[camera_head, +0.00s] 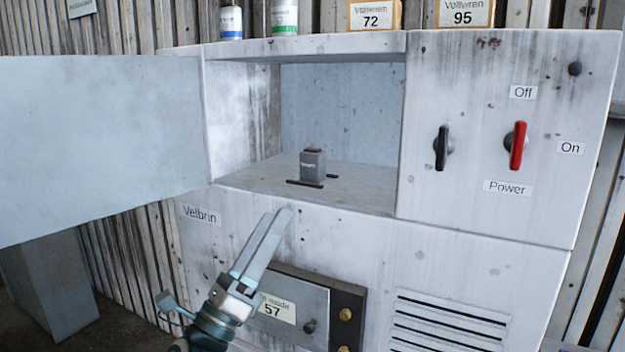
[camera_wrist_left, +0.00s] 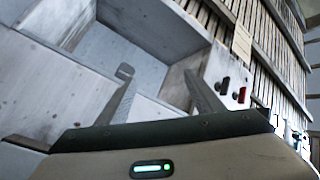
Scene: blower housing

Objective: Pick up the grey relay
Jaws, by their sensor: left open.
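The grey relay (camera_head: 312,168) is a small upright block with a dark top. It stands on the floor of the open compartment (camera_head: 340,183) in the white housing, between dark slots. My left gripper (camera_head: 279,214) is open and empty in front of the housing, below and left of the relay, and apart from it. In the left wrist view the two fingers (camera_wrist_left: 165,86) are spread and point toward the compartment. A small grey shape by the left fingertip there may be the relay; I cannot tell. My right gripper is not in view.
A wide grey door (camera_head: 95,140) stands open on the left. Black (camera_head: 441,148) and red (camera_head: 518,146) knobs are on the right panel. A small hatch marked 57 (camera_head: 315,300) is below. Cans and Vollwren boxes (camera_head: 374,15) stand on top. The compartment around the relay is clear.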

